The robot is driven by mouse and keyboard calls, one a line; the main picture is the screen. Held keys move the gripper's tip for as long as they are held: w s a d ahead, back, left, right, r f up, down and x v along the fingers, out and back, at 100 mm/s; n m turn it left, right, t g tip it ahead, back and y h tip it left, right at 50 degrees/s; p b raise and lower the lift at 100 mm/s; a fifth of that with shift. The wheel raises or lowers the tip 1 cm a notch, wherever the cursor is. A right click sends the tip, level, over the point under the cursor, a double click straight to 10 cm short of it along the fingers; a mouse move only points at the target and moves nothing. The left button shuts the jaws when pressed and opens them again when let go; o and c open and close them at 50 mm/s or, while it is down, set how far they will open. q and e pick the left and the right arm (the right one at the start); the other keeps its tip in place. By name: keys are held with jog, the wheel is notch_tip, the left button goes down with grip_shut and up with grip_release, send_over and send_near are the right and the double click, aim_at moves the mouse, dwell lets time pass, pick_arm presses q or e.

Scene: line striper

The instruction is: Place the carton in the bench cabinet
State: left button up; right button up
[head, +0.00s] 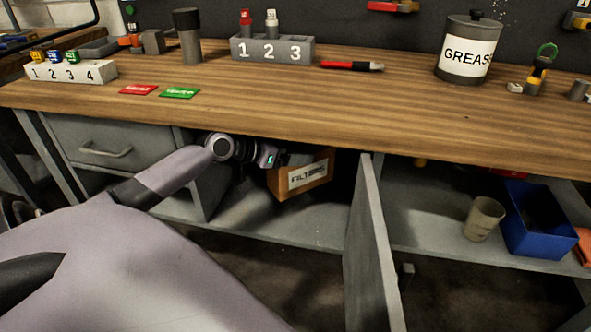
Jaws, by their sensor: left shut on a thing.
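The carton (322,184) is a brown box with a white "FILTERS" label. It is inside the bench cabinet (292,224), under the benchtop and tilted in the picture. My left gripper (288,160) reaches in from the left below the bench edge and is shut on the carton's left upper part. The fingertips are dark and partly hidden. I cannot tell whether the carton's underside touches the cabinet floor. The cabinet door (372,250) stands open, pointing toward me, just right of the carton. My right gripper is not in view.
The wooden benchtop (300,95) overhangs the arm. A drawer (105,145) is left of the opening. Right of the door, a cup (484,218) and a blue bin (538,222) stand on the shelf. The grease can (468,50) and numbered holders (272,50) are on top.

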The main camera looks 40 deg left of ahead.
pick_arm(q)
jog(key=shift+w+a+r, duration=0.1)
jog(key=shift+w+a, duration=0.2)
jog(key=shift+w, duration=0.25)
jog(key=shift+w+a, duration=0.25)
jog(key=shift+w, duration=0.25)
jog(key=shift+f+b, duration=0.4)
jog(key=shift+f, duration=0.8)
notch_tip(320, 180, down, 4)
jog(key=shift+b, duration=0.8)
jog(key=shift+w+a+f, duration=0.1)
jog(key=shift+w+f, duration=0.05)
jog(key=shift+f, duration=0.15)
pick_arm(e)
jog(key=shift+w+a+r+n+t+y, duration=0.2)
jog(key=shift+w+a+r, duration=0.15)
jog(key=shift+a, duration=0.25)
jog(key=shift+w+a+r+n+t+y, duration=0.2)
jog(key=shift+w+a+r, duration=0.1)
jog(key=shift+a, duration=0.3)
pick_arm(q)
jog(key=o, duration=1.7)
jog(key=shift+f, duration=0.1)
jog(key=shift+o, duration=0.2)
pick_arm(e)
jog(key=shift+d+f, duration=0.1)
